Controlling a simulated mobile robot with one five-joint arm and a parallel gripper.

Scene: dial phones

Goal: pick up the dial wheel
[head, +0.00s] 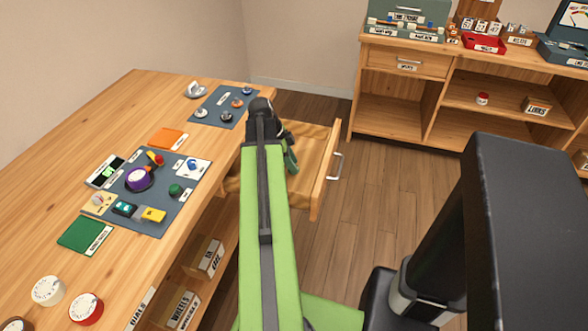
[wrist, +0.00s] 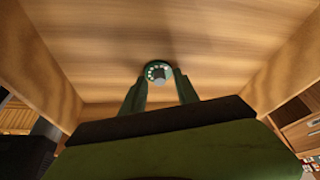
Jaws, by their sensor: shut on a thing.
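The dial wheel (wrist: 157,70) is a small green disc with pale round marks in a ring and a grey centre. In the wrist view it sits between the fingertips of my gripper (wrist: 158,84), which is shut on it. Bare wood of the drawer floor (wrist: 110,50) lies behind it; I cannot tell whether the wheel touches it. In the head view, my gripper (head: 291,160) is over the open drawer (head: 318,170), partly behind my green arm. The dial wheel is hidden there.
Drawer walls (wrist: 40,65) rise on both sides of my gripper. The wooden table (head: 60,180) at left bears a dark mat (head: 160,215) with phone parts. White (head: 48,290) and red-rimmed (head: 86,308) dials lie near its front. A shelf unit (head: 400,85) stands behind; floor between is clear.

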